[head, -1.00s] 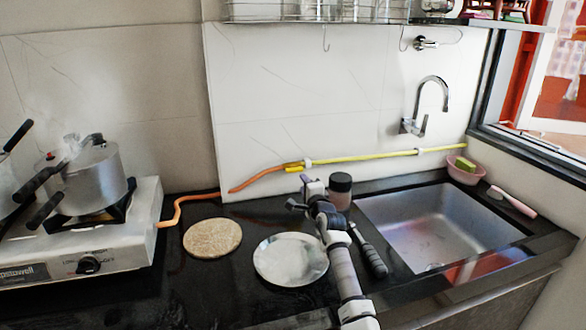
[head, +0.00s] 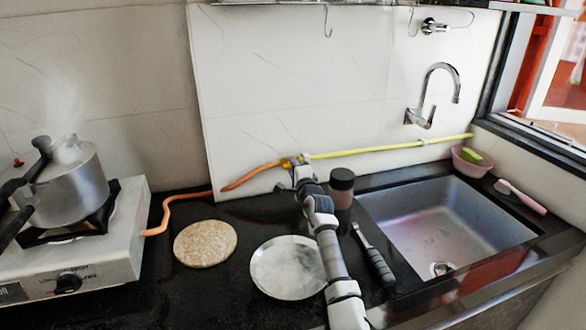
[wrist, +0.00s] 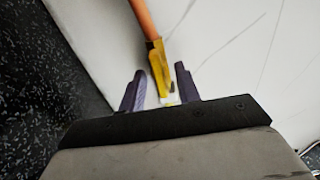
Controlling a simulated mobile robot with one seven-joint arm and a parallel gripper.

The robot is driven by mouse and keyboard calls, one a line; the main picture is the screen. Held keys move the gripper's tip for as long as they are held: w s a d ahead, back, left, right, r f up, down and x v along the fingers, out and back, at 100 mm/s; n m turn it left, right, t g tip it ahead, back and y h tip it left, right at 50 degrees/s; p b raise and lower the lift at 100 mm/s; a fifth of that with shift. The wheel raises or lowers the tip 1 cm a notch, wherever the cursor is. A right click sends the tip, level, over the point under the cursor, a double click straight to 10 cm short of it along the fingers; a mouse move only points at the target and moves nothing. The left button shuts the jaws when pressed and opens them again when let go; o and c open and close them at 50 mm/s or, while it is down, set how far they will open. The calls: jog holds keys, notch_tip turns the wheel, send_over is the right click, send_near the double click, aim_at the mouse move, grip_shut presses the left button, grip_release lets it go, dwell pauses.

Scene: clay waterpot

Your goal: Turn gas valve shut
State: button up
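The yellow gas valve (wrist: 158,68) sits on the wall where the orange hose (wrist: 141,18) meets it; the yellow pipe (head: 385,150) runs on to the right in the head view. My gripper (wrist: 160,70) is open, with one dark purple finger on each side of the valve in the wrist view. Gaps show between the fingers and the valve. In the head view my gripper (head: 293,163) is at the wall by the hose joint and partly covers the valve.
A gas stove (head: 95,245) with a steaming pot (head: 65,190) stands at left. A round brown board (head: 205,243), a steel plate (head: 287,268), a dark-lidded jar (head: 342,188) and a black-handled tool (head: 376,262) lie near my arm. The sink (head: 445,225) is right.

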grip_shut()
jog(key=shift+r+m, duration=0.1)
jog(key=shift+m, duration=0.2)
jog(key=m+p, duration=0.9)
jog(key=m, duration=0.8)
jog(key=shift+r, duration=0.1)
jog(key=shift+m, duration=0.3)
grip_release()
